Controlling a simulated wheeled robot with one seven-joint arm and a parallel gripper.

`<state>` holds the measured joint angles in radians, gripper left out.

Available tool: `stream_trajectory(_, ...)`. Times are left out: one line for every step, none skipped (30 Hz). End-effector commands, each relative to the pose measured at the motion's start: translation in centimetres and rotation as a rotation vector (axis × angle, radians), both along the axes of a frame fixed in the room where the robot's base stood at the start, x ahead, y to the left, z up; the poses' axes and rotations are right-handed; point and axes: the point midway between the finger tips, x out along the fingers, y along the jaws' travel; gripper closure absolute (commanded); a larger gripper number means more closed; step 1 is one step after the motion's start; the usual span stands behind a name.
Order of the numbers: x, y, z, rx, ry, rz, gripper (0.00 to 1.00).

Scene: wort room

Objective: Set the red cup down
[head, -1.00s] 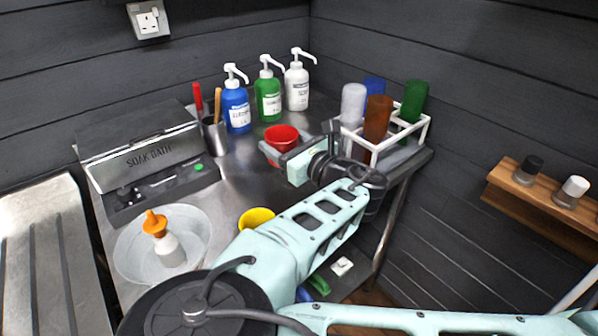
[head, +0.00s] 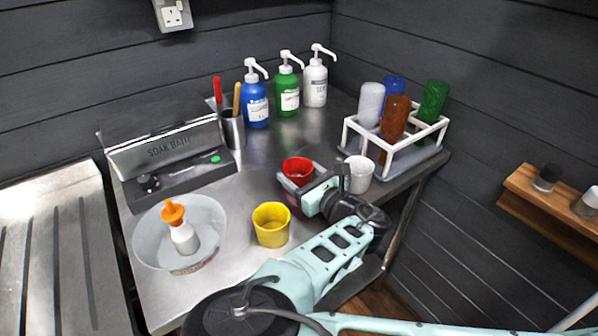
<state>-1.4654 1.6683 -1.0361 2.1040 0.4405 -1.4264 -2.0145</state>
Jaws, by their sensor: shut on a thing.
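The red cup (head: 297,170) is upright, between the yellow cup and the white cup in the picture. My gripper (head: 298,180) reaches it from the lower right and is shut on it, with a finger on each side. The gripper hides the cup's lower part, so I cannot tell whether its base touches the steel bench (head: 222,205).
The yellow cup (head: 271,226) stands near, to the lower left. A white cup (head: 359,175) stands close on the right. A white bottle rack (head: 396,150) is beyond it. Pump bottles (head: 288,92) stand at the back. A basin (head: 180,235) is left. Bare bench lies behind the red cup.

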Motion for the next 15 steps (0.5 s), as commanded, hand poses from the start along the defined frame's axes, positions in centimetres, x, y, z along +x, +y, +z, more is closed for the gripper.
stream_trajectory(0.01,0.01,0.06,0.001,-0.001,0.000,0.63)
stream_trajectory(0.01,0.01,0.06,0.001,-0.001,0.000,0.63)
stream_trajectory(0.01,0.01,0.06,0.001,-0.001,0.000,0.63)
stream_trajectory(0.01,0.01,0.03,0.001,-0.001,0.000,0.63)
stream_trajectory(0.00,0.01,-0.05,0.001,-0.001,0.000,0.63)
stream_trajectory(0.00,0.00,-0.20,0.001,-0.001,0.000,0.63)
stream_trajectory(0.00,0.01,-0.32,0.001,-0.001,0.000,0.63)
stream_trajectory(0.00,0.00,-0.41,0.001,-0.001,0.000,0.63)
stream_trajectory(0.00,0.00,-0.24,0.001,-0.001,0.000,0.28)
stream_trajectory(0.00,0.00,-0.23,0.001,0.001,0.000,0.19)
stream_trajectory(0.00,0.00,-0.23,0.000,0.000,0.000,0.17)
stream_trajectory(0.00,0.00,-0.22,0.000,0.000,0.000,0.17)
stream_trajectory(0.00,0.00,-0.22,0.000,0.000,0.000,0.17)
stream_trajectory(0.00,0.00,-0.22,0.000,0.000,0.000,0.17)
stream_trajectory(0.00,0.00,-0.22,0.000,0.000,0.000,0.17)
